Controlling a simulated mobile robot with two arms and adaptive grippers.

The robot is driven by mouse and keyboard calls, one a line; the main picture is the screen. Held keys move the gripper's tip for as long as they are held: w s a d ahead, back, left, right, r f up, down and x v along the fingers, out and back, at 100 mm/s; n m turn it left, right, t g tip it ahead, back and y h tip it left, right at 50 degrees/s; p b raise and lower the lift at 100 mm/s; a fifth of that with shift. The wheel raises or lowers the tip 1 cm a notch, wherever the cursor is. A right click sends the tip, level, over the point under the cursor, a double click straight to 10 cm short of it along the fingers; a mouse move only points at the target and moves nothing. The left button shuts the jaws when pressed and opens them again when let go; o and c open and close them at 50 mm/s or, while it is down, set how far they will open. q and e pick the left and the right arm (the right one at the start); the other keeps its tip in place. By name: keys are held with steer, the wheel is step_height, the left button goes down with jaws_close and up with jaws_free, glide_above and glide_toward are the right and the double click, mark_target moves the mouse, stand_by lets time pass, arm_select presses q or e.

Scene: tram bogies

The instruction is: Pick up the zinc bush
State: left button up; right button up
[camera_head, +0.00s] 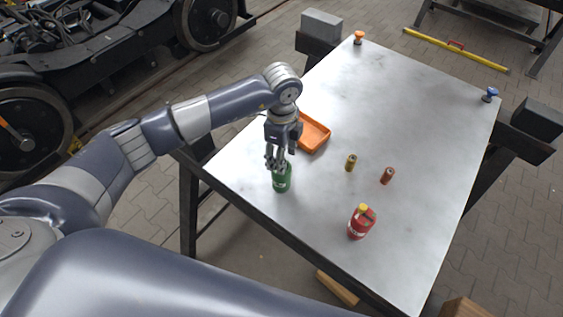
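Two small upright cylinders stand on the metal table top (405,110): a yellow-brass bush (350,163) and a copper-brown bush (387,176) to its right. I cannot make out a plain grey zinc bush; the yellowish one may be zinc-plated, but I cannot tell. My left gripper (276,164) points down at the table's left side, left of both bushes. Its fingers overlap the top of a green bottle (282,182) in the picture. I cannot tell whether they touch it or how far they are apart. My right gripper is not in view.
An orange tray (316,133) lies just behind my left gripper, partly hidden by it. A red bottle with a yellow cap (361,222) stands near the front edge. An orange knob-like item (359,38) and a blue one (490,95) are at the far corners. The table's far middle is clear.

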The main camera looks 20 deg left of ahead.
arm_select(q)
steer(key=shift+f, duration=1.1)
jaws_close()
steer(key=shift+r, duration=0.1)
